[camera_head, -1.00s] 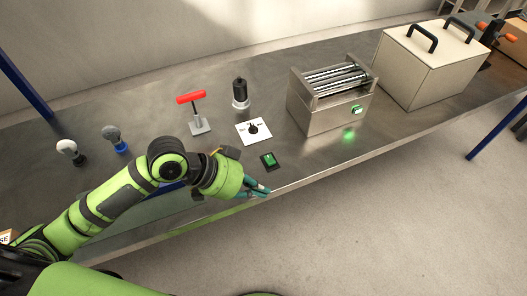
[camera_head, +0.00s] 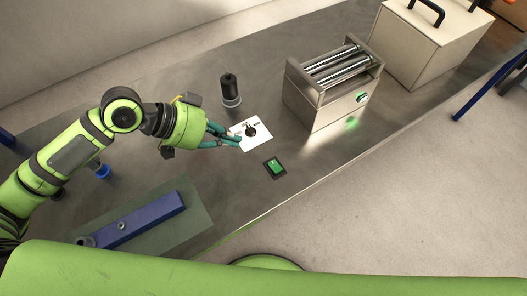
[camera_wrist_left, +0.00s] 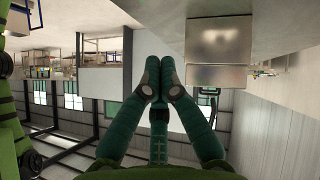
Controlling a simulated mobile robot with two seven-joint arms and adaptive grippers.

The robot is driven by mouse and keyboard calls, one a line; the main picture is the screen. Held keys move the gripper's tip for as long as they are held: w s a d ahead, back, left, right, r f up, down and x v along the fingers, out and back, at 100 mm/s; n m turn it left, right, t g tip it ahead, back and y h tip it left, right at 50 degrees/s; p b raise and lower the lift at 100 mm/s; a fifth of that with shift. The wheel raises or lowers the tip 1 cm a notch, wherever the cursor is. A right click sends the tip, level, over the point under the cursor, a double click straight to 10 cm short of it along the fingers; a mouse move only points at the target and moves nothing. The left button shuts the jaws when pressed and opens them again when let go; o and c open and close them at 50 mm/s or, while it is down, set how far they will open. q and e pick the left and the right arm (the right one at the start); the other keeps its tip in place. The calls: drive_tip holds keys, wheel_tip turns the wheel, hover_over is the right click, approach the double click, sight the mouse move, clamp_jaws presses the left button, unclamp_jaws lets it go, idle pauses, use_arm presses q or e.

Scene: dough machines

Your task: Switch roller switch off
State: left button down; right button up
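The roller machine (camera_head: 318,98) is a metal box with shiny rollers on top. A round green-lit switch (camera_head: 362,97) sits on its front face, with a green glow on the table below. A black rocker switch with a lit green face (camera_head: 275,167) lies on the table nearer the front edge. My left gripper (camera_head: 239,140) is left of both, its fingertips at the left edge of a white dial plate (camera_head: 256,143); contact cannot be told. In the left wrist view its fingertips (camera_wrist_left: 159,78) meet with nothing between them. My right gripper is not in view.
A black cylinder (camera_head: 229,91) stands behind the dial plate. A large pale box with black handles (camera_head: 415,45) stands right of the roller machine. A blue bar (camera_head: 140,218) lies at the front left. The table between the rocker switch and the machine is clear.

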use_arm(q)
drive_tip(key=p, duration=0.3)
hover_over(268, 168)
drive_tip(key=w, duration=0.1)
drive_tip(key=f, duration=0.6)
drive_tip(key=shift+a+f, duration=0.15)
drive_tip(key=shift+a, duration=0.05)
drive_tip(key=f, duration=0.1)
drive_tip(key=s+f, duration=0.1)
drive_tip(key=f, duration=0.1)
drive_tip(key=shift+s+d+f+p, duration=0.1)
drive_tip(key=shift+d+f+p, duration=0.1)
drive_tip(key=shift+f+p, duration=0.15)
drive_tip(key=shift+f, duration=0.1)
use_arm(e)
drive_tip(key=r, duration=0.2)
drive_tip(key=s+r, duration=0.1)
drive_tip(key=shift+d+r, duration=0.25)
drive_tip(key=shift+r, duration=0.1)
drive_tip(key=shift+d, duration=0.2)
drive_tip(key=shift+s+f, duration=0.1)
